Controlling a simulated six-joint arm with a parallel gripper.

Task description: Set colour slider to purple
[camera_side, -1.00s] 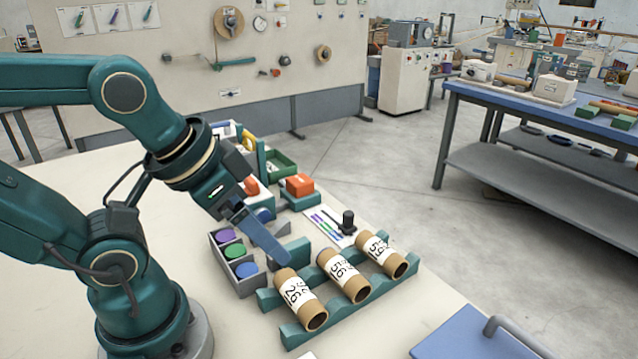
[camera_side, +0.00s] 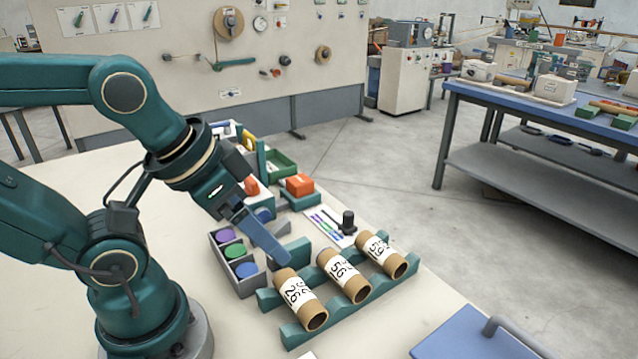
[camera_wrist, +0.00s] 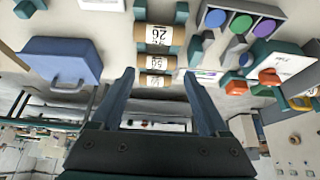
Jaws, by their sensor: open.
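The colour slider is a white plate (camera_side: 334,234) with purple, green and blue stripes and a black upright knob (camera_side: 348,222). The knob stands near the plate's right edge, and I cannot tell exactly which stripe it matches. My gripper (camera_side: 280,256) is left of the slider in the side view, above the table near the cardboard tubes. In the wrist view my gripper (camera_wrist: 165,85) has its two fingers wide apart with nothing between them. The near finger hides part of the area behind it in the side view.
Several labelled cardboard tubes (camera_side: 343,276) lie on a green rack (camera_side: 290,334). A grey bin (camera_side: 218,262) holds purple, green and blue spools. An orange block (camera_side: 299,185) sits behind the slider. A blue case (camera_side: 470,338) is at the front right.

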